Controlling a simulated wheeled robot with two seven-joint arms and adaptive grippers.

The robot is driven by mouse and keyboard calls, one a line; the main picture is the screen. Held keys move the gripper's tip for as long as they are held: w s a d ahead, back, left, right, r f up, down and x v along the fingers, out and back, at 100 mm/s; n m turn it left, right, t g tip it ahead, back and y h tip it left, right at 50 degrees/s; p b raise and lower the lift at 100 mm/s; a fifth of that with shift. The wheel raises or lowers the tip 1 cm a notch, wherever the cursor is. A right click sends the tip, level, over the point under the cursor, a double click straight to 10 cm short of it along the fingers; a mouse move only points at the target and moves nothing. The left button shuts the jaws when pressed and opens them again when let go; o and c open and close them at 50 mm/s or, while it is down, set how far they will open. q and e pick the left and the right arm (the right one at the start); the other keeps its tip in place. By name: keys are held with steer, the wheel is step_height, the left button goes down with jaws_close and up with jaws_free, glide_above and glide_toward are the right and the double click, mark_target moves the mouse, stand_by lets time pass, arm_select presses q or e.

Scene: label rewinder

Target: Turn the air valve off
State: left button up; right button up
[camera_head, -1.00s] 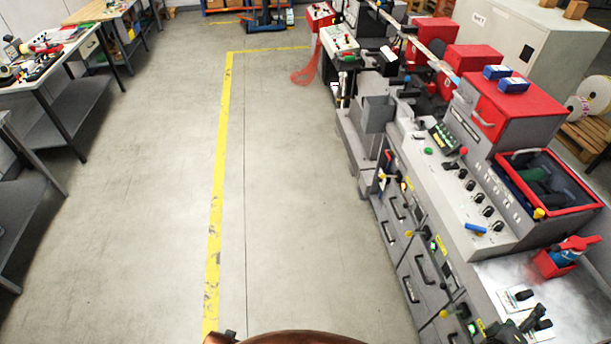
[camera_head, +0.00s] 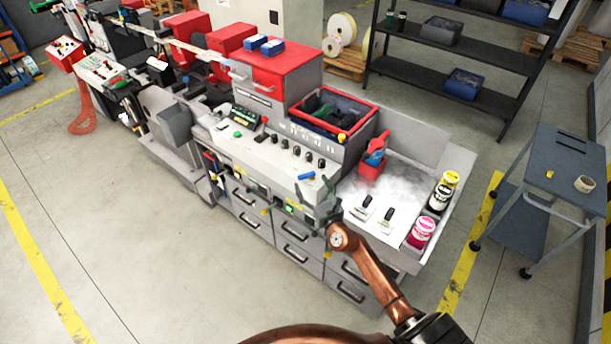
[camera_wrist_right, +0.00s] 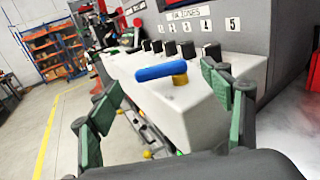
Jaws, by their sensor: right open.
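The air valve shows as a blue lever handle (camera_head: 306,175) on the sloped front panel of the light grey machine. In the right wrist view the blue handle (camera_wrist_right: 160,72) lies across a brass stem, roughly along the panel edge. My right gripper (camera_head: 316,196) is in front of the panel, just below and right of the handle. In the right wrist view its green-padded fingers are spread wide, with the handle seen ahead between them. No contact with the handle is visible. My left gripper is not in view.
Black knobs (camera_head: 308,156) sit on the panel just behind the handle. To the right are a worktop with switches (camera_head: 364,206), a red holder (camera_head: 371,168) and ink jars (camera_head: 421,233). A grey cart (camera_head: 550,160) stands further right. Floor in front is clear.

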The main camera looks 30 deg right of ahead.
mark_target(307, 176)
steer(key=shift+w+d, duration=0.2)
steer(key=shift+w, duration=1.15)
steer(key=shift+w+d, duration=0.15)
steer(key=shift+w, duration=1.2)
steer(key=shift+c, duration=0.4)
steer(key=c, duration=1.1)
